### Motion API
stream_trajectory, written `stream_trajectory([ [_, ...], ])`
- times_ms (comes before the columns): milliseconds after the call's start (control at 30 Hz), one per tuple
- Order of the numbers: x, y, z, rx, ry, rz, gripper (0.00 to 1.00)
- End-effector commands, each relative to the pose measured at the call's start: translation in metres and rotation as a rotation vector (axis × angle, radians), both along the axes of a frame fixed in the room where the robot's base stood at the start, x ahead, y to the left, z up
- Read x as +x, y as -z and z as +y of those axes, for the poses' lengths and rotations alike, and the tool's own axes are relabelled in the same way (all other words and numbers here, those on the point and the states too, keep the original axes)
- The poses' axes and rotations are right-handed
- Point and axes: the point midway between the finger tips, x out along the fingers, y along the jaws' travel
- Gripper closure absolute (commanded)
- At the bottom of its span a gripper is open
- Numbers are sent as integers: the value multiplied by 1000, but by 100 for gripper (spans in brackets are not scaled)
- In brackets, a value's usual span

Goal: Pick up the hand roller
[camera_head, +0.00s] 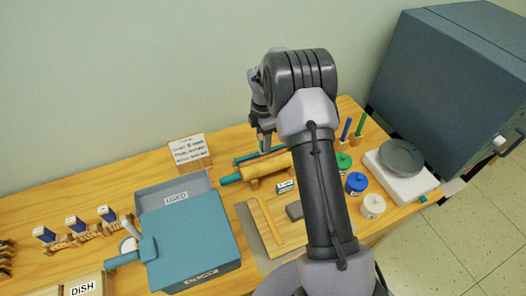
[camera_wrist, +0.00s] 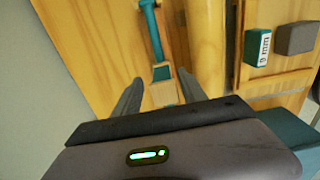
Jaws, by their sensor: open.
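A slim teal tool, which looks like the hand roller (camera_head: 244,158), lies behind the rolling pin on the wooden table, partly hidden by my arm. In the wrist view a teal bar (camera_wrist: 154,35) runs down to a small wooden block with a dark teal inset (camera_wrist: 162,73). My gripper (camera_wrist: 160,88) is open, with one finger on each side of this block and nothing visibly clamped. In the head view my gripper (camera_head: 264,143) is above the back of the table, its fingertips close to the teal tool. I cannot tell whether they touch it.
A thick wooden rolling pin (camera_head: 262,167) lies just in front; it also shows in the wrist view (camera_wrist: 205,45). A "9 mm" block (camera_wrist: 258,47) and a grey block (camera_wrist: 296,38) are nearby. A sign (camera_head: 190,151) stands left, the wall behind. Jars (camera_head: 356,183) stand right.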

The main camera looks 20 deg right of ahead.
Motion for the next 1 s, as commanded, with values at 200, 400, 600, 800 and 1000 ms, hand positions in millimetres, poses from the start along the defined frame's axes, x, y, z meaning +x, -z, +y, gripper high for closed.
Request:
stream_trajectory([
  [200,-6,44,1,0,1,2,51],
  [400,-6,44,1,0,1,1,51],
  [600,-6,44,1,0,1,1,88],
  [800,-5,44,1,0,1,0,100],
  [1000,-5,42,1,0,1,0,100],
])
